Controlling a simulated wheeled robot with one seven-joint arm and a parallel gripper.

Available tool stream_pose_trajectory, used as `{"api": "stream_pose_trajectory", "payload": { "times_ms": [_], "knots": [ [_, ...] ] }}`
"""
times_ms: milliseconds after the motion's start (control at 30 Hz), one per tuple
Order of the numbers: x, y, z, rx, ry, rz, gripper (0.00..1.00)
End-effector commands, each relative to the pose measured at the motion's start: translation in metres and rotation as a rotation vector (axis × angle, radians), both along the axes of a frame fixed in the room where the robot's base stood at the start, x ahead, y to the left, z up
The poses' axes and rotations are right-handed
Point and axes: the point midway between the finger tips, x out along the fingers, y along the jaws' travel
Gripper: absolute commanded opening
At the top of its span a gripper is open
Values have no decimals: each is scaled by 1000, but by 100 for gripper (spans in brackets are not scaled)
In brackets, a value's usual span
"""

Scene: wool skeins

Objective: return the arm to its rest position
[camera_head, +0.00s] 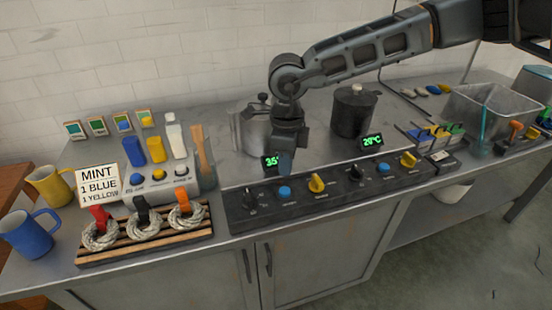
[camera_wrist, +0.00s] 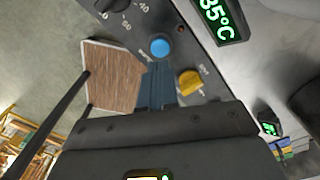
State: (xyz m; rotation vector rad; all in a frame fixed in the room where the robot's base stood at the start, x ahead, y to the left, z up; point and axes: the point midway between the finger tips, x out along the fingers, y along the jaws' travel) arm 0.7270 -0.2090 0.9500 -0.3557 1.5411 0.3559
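My gripper (camera_head: 286,165) points down over the back edge of the dark control panel (camera_head: 330,207), in front of the left pot (camera_head: 250,132). In the wrist view its two blue-grey fingers (camera_wrist: 158,82) lie together with nothing seen between them. The fingertips are close to the blue button (camera_wrist: 160,48) and the yellow knob (camera_wrist: 190,82) in that view; I cannot tell the exact gap. My arm reaches in from the upper right, bent at the elbow, above the counter.
A lidded dark pot (camera_head: 353,112) stands right of my gripper. At left are a sign card (camera_head: 97,186), a rack of skeins (camera_head: 145,236) and two mugs. A clear bin (camera_head: 488,108) stands at right. The air above the counter front is free.

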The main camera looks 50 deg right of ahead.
Motion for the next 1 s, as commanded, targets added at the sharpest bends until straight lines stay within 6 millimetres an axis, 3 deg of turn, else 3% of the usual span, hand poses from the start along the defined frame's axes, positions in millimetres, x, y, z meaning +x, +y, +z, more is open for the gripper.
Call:
{"api": "stream_pose_trajectory", "payload": {
  "times_ms": [100, 700, 767, 867, 1000],
  "knots": [
    [0, 0, 8, 0, 0, 0, 0],
    [1, 6, 6, 13, -1, 3, 0],
    [4, 19, 5, 43, -4, 11, 0],
    [11, 62, 3, 141, -20, 36, 0],
    [20, 154, 11, 363, -42, 85, 0]
  ]
}}
